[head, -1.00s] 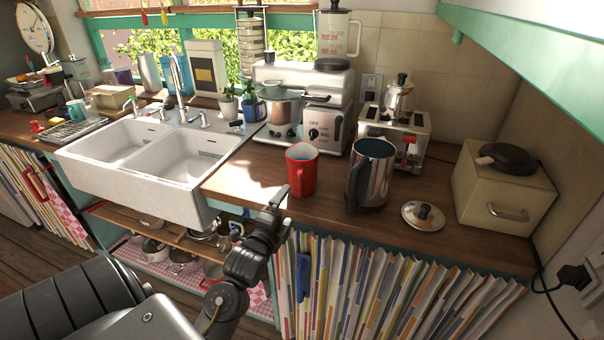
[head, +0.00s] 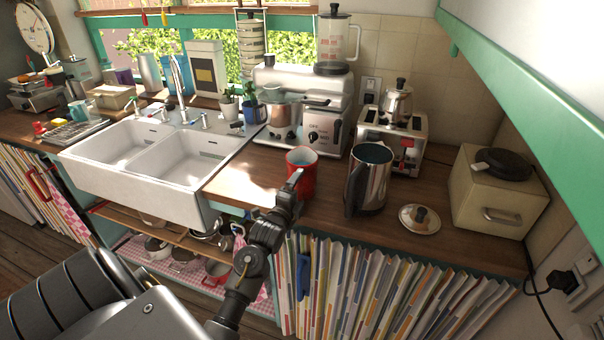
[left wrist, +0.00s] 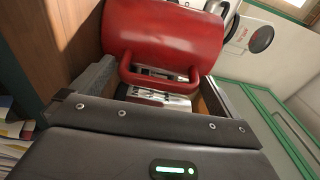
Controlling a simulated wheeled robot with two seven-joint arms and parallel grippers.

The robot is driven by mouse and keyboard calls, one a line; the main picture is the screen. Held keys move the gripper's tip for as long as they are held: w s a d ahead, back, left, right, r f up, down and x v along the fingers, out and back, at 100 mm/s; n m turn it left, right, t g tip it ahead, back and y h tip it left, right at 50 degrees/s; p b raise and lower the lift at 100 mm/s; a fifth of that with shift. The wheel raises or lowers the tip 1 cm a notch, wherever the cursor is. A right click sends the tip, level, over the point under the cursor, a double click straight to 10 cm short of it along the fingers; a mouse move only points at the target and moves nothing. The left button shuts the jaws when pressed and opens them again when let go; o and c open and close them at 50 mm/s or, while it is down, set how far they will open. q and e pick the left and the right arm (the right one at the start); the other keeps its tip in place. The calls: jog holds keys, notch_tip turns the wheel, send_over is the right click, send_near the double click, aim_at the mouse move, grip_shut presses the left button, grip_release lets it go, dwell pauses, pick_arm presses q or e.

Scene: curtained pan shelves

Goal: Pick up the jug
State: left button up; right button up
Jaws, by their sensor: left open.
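A steel jug (head: 372,188) with a black handle stands upright on the wooden counter, right of a red mug (head: 302,160). The mug stands near the counter's front edge. My left gripper (head: 292,184) is open, directly in front of the red mug, and covers part of it in the head view. In the left wrist view the red mug (left wrist: 165,35) fills the upper middle, with its handle towards my open left gripper (left wrist: 155,85). Whether the fingers touch the handle cannot be told. The steel jug cannot be made out there. My right gripper is out of view.
A round lid with a knob (head: 420,219) lies right of the steel jug. A toaster (head: 393,140) with a small pot on it stands behind. A cream bread box (head: 497,195) is at the right. A white sink (head: 140,185) is at the left.

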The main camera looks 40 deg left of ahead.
pick_arm(q)
jog(key=shift+w, duration=0.35)
jog(key=shift+s, duration=0.1)
jog(key=shift+c, duration=0.3)
jog(key=c, duration=1.4)
jog(key=shift+r, duration=0.2)
jog(key=shift+c, duration=0.9)
jog(key=shift+a, duration=0.1)
